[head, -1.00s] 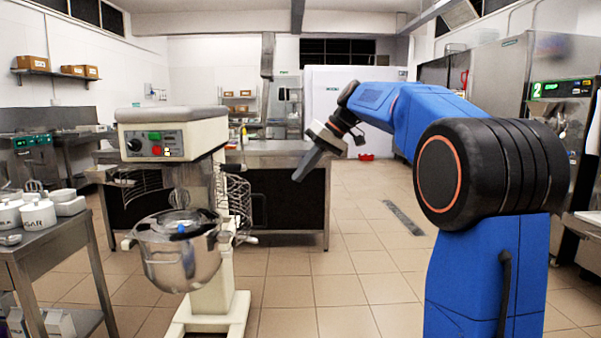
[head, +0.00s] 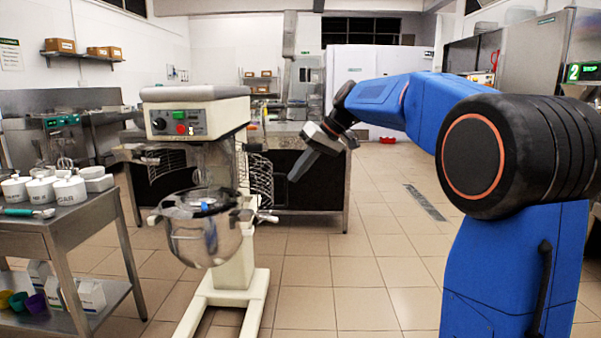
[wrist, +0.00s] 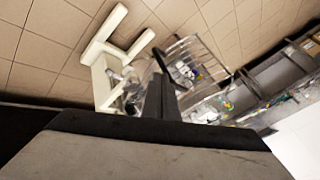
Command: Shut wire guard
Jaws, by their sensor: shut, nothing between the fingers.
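The cream stand mixer (head: 195,103) stands on the floor left of centre, with a steel bowl (head: 205,235) under its head. The wire guard (head: 258,180) shows as a curved grid swung out at the mixer's right side; more wire (head: 166,165) shows at its left. In the wrist view, the wire guard (wrist: 207,55) is a curved grid beyond the fingers. My gripper (head: 298,172) is shut and empty, pointing down and left, to the right of the guard. It appears apart from it. In the wrist view, my gripper's fingers (wrist: 160,95) partly cover the mixer.
A steel table (head: 85,205) with white tubs stands at the left, close to the mixer. A dark-fronted counter (head: 310,195) stands behind the mixer. A cabinet with a green display (head: 583,72) is at the right. The tiled floor between mixer and arm is clear.

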